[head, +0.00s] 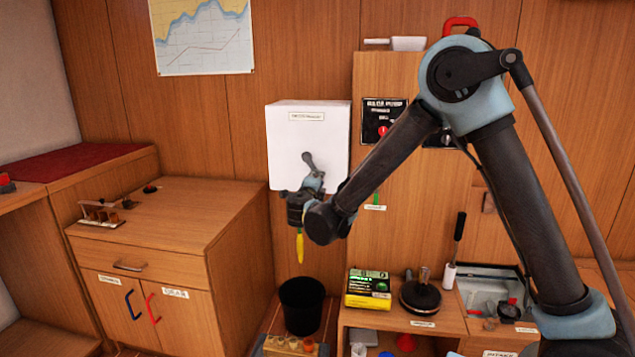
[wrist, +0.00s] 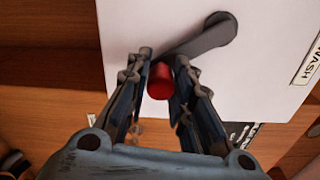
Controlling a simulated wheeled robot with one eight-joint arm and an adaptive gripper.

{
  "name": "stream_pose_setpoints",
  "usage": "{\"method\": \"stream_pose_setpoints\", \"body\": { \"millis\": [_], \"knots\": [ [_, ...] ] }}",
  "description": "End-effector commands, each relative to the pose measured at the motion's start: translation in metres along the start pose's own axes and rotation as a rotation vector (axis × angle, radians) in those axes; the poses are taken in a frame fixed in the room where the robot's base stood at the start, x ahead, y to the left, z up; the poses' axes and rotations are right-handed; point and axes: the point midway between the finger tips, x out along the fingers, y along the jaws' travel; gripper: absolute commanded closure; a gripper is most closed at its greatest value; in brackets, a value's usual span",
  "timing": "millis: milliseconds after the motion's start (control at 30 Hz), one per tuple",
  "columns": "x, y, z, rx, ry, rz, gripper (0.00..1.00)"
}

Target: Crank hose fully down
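The hose reel is a white wall box (head: 290,150) with a small label and a dark crank (head: 309,162) on its front. The wrist view shows the crank arm (wrist: 205,36) running from its pivot at upper right down-left to a red knob (wrist: 160,81). My gripper (head: 309,186) is at the lower part of the box; its fingers (wrist: 162,62) lie on either side of the knob and appear shut on it. In the head view the gripper hides the knob. A yellow hose end (head: 300,246) hangs below the box.
A black bin (head: 302,305) stands below the hose end. A wooden cabinet (head: 170,230) is at left. A counter at right holds a yellow-green box (head: 368,289) and a black round-based item (head: 420,297). A panel with a red button (head: 384,121) is right of the white box.

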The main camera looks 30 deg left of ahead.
Motion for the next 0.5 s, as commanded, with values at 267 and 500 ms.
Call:
{"method": "stream_pose_setpoints", "body": {
  "millis": [267,500],
  "knots": [
    [-0.0007,0.0002,0.0009,0.000,-0.002,0.000,0.59],
    [-0.0071,0.0002,0.0019,0.000,-0.004,0.000,0.59]
  ]
}}
